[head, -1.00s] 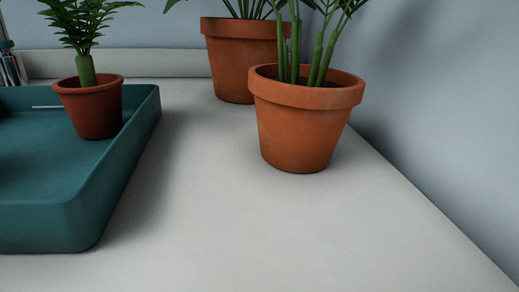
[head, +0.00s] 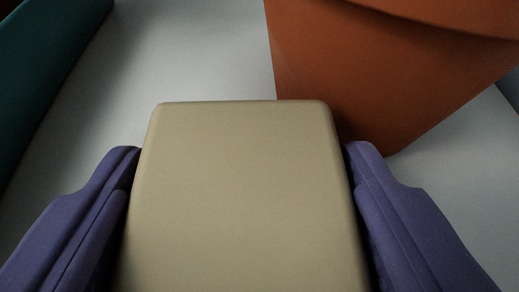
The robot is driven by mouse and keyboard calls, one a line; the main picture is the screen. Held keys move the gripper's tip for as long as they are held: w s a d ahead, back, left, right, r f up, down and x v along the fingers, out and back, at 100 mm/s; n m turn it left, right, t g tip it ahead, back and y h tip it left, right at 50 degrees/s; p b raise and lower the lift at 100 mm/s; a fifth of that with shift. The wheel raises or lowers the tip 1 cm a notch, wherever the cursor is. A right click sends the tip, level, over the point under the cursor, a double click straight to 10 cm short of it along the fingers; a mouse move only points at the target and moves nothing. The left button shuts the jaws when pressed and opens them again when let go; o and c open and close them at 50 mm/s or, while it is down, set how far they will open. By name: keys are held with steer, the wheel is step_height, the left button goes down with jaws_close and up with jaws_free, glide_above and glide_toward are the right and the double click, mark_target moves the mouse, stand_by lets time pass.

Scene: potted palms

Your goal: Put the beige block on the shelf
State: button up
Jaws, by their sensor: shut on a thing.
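The beige block (head: 245,195) fills the lower middle of the head view. My gripper (head: 245,160) has purple fingers, one on each side of the block, and is shut on it. The block hides part of the white surface (head: 200,60) behind it. I cannot tell whether the block touches that surface or is held above it.
A terracotta pot (head: 390,75) stands close behind the block at the upper right, near the right finger. A teal tray wall (head: 45,55) runs along the upper left. Bare white surface lies between tray and pot.

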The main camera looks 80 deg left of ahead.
steer(key=o, duration=1.1)
